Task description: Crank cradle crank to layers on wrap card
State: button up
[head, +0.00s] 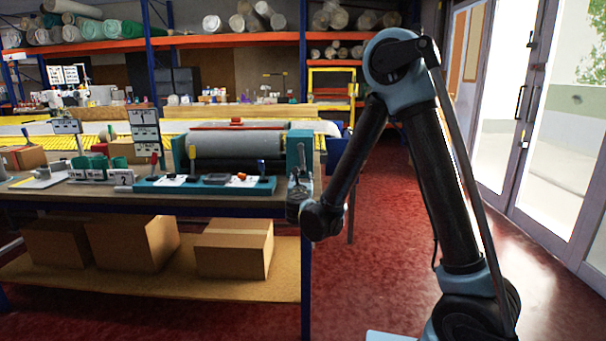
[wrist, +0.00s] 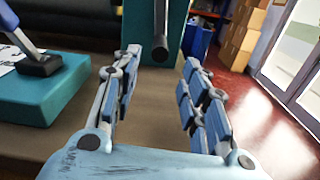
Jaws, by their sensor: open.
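The cradle holds a grey roll (head: 237,145) between teal end blocks on the table. Its right end block (head: 299,147) also shows in the wrist view (wrist: 140,30). A dark crank (wrist: 162,38) hangs in front of that block, its rounded end just beyond and between my fingertips. My gripper (wrist: 161,62) is open, with nothing between its fingers; in the head view it is at the table's right end, below the end block. A standing card with print (head: 145,132) is left of the roll; its text is too small to read, so I cannot tell if it is the wrap card.
A teal tool base (head: 205,185) with upright-handled tools lies in front of the roll; its corner is left of my gripper in the wrist view (wrist: 50,95). Red floor (head: 385,215) right of the table is clear.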

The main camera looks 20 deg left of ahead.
aim_at(303, 170)
jog(key=x, duration=1.1)
jog(key=shift+a, duration=0.1)
jog(key=shift+c, duration=0.2)
grip_shut()
